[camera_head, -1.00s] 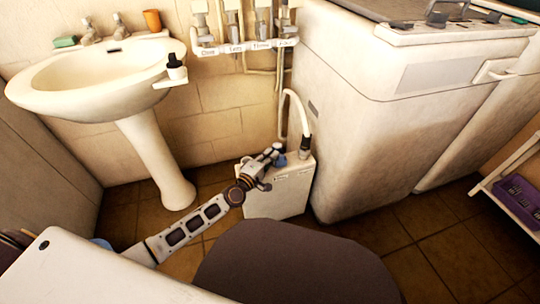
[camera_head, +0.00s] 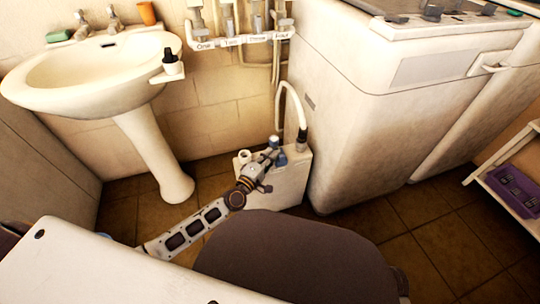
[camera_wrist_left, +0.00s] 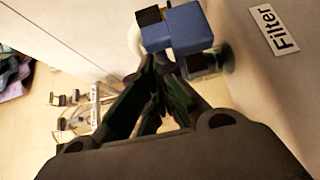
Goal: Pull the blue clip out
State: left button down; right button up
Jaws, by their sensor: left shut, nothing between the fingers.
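The blue clip (camera_wrist_left: 180,28) is a small block with a dark end, seen just beyond my left fingertips in the left wrist view. It sits at a dark, clear-sided fitting (camera_wrist_left: 208,62) on the white filter box (camera_head: 290,185). In the head view a small blue piece (camera_head: 282,159), likely the clip, shows on the box top beside my left gripper (camera_head: 267,158). The left gripper also fills the lower middle of the wrist view (camera_wrist_left: 158,66); its fingers are shut and empty. I cannot tell whether the fingertips touch the clip. My right gripper is out of view.
A white hose (camera_head: 291,95) rises from the box top. The box stands between the washbasin pedestal (camera_head: 158,155) and a large white appliance (camera_head: 350,120). Labelled taps (camera_head: 240,40) hang above. A shelf with a purple crate (camera_head: 516,190) stands at the right.

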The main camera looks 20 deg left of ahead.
pick_arm(q)
jog(key=v, duration=1.2)
dwell(0.5)
jog(key=shift+d, duration=0.1)
dwell(0.4)
